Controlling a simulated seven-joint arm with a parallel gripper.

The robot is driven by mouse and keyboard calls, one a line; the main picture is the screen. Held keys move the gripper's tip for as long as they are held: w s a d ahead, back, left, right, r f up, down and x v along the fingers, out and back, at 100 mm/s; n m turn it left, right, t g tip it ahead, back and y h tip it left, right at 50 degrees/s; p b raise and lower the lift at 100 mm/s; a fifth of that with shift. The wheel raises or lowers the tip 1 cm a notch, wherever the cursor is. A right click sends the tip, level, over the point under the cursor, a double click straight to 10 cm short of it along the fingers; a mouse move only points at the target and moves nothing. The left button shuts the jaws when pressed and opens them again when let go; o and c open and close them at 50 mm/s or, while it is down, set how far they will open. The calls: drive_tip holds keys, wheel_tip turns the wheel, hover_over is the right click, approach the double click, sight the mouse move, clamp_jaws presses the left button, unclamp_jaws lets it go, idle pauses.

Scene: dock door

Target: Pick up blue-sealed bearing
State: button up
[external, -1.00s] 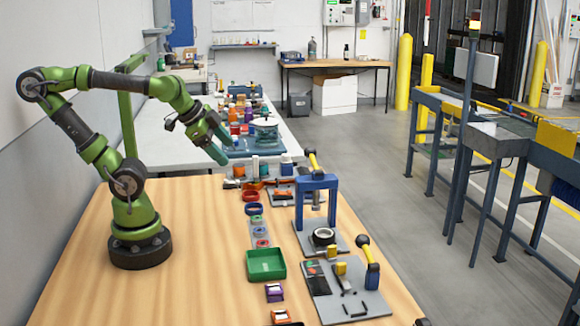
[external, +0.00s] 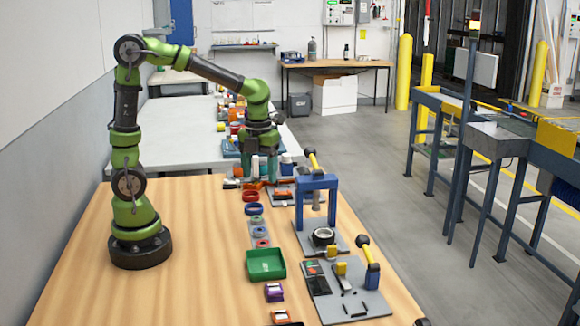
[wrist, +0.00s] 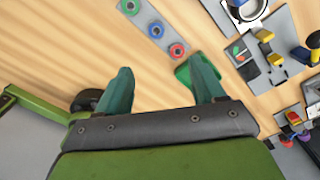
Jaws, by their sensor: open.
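The blue-sealed bearing (wrist: 156,30) is a small ring in the middle of a grey strip (wrist: 143,20) in the wrist view, between a green-sealed bearing (wrist: 131,6) and a red-sealed bearing (wrist: 177,51). The external view shows the blue-sealed bearing (external: 261,231) small on the bench, behind the green tray. My gripper (external: 262,180) points down, beyond the strip toward the far end of the bench. Its two teal fingers are apart with nothing between them, as the wrist view also shows (wrist: 161,72).
A green tray (external: 266,265) lies in front of the strip. A blue press frame (external: 316,184) stands to the right, with a tool board (external: 350,302) nearer. Red and blue rings lie behind the strip. The left bench is clear.

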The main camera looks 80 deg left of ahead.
hover_over(260, 231)
drive_tip(key=f, duration=0.7)
drive_tip(key=d+f, duration=0.1)
drive_tip(key=f, duration=0.3)
drive_tip(key=shift+w+f, duration=0.1)
drive_tip(key=shift+f, duration=0.05)
drive_tip(key=shift+a+f, duration=0.2)
drive_tip(key=shift+f, duration=1.2)
drive_tip(key=shift+a+f, duration=0.2)
drive_tip(key=shift+f, duration=1.15)
